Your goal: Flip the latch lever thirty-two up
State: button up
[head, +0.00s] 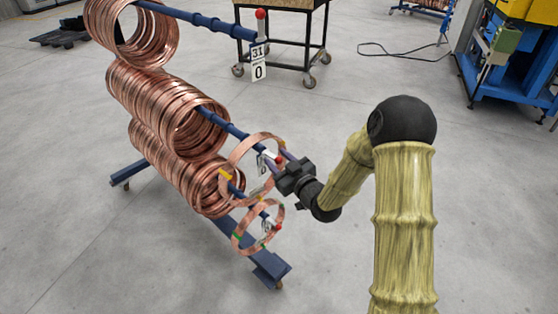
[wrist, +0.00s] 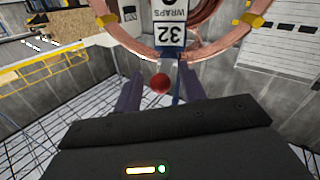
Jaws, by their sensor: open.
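The latch lever thirty-two is at the end of the middle blue bar (head: 240,134), where its red ball (head: 281,160) shows close to my gripper (head: 285,166). The lever lies outward, not upright. In the wrist view the red ball (wrist: 160,84) sits between the two dark fingers of my open gripper (wrist: 159,92), with a visible space on each side. The tag marked 32 (wrist: 170,35) hangs behind the ball and appears upside down. A copper coil (wrist: 215,47) passes behind the tag. In the head view my gripper partly hides the lever.
The upper bar's latch has its red ball (head: 260,14) upright above the tag marked 31 (head: 258,52). The lower bar carries another latch (head: 268,222) and a loose copper coil (head: 241,240). Thick copper coils (head: 165,105) fill the rack.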

grip_shut()
